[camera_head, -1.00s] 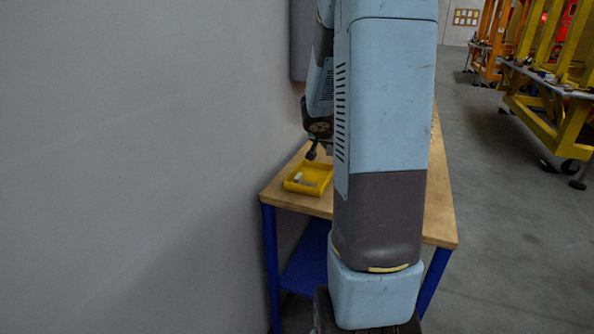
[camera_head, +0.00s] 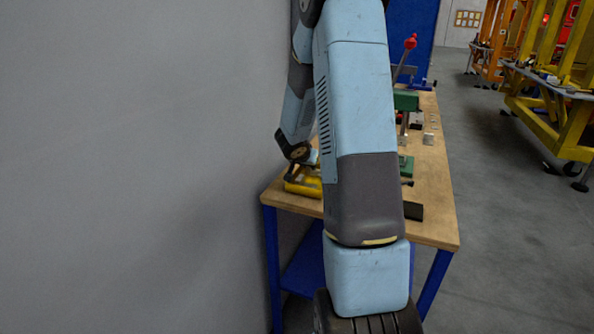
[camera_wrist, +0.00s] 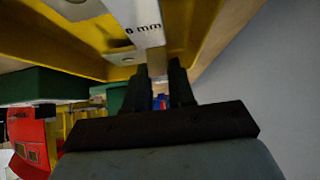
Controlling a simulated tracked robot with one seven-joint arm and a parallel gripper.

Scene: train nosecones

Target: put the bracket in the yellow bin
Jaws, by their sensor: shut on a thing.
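The yellow bin (camera_head: 303,189) sits on the near left corner of the wooden table. My wrist is low over it, and the fingers cannot be made out in the head view. In the wrist view my gripper (camera_wrist: 164,72) is shut on the bracket (camera_wrist: 143,28), a pale metal piece with "mm" lettering. The bracket extends from the fingertips across the bin's yellow inside (camera_wrist: 185,30). Whether it touches the bin floor cannot be told. Another pale piece (camera_wrist: 76,8) shows in the bin at the upper left.
The wooden table (camera_head: 432,210) carries a green press with a red-knobbed lever (camera_head: 409,43), a dark block (camera_head: 413,211) and several small parts. A grey wall (camera_head: 130,170) is close on the left. Open floor (camera_head: 510,240) lies right.

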